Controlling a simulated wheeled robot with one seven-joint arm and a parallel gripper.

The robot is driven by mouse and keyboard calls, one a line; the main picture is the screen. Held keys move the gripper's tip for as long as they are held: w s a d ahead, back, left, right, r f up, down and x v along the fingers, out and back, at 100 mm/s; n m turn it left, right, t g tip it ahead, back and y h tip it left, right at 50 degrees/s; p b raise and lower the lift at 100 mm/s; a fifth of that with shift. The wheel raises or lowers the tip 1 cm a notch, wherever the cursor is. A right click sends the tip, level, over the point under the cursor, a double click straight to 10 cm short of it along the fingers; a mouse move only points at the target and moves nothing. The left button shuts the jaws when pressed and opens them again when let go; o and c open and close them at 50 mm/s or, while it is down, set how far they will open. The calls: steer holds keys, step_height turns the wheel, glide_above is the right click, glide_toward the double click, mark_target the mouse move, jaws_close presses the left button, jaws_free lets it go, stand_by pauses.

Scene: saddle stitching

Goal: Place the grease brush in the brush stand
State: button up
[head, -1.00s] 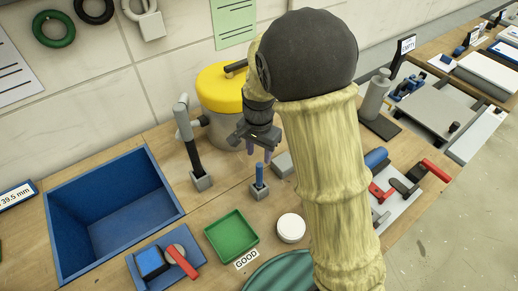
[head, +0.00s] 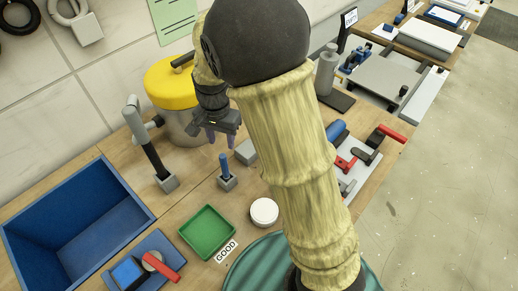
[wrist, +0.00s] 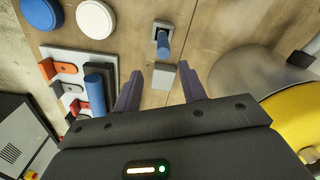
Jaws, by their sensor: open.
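My gripper (head: 222,138) is open and empty, above and slightly behind the blue handle in the head view. Its two fingers (wrist: 160,80) are spread in the wrist view and touch nothing that I can see.
A plain grey block (wrist: 163,77) lies below, between the fingers. A yellow-lidded pot (head: 172,82) stands behind my gripper. A black-stemmed tool (head: 152,150), green tray (head: 208,232), white round lid (head: 264,212) and blue bin (head: 45,225) are nearby.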

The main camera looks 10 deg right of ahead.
steer(key=s+d+r+n+t, duration=0.1)
steer(key=s+d+n, duration=0.5)
steer(key=s+d, duration=0.6)
steer(key=shift+d+r+t, duration=0.35)
steer(key=shift+d+t, duration=0.2)
steer(key=shift+t, duration=0.25)
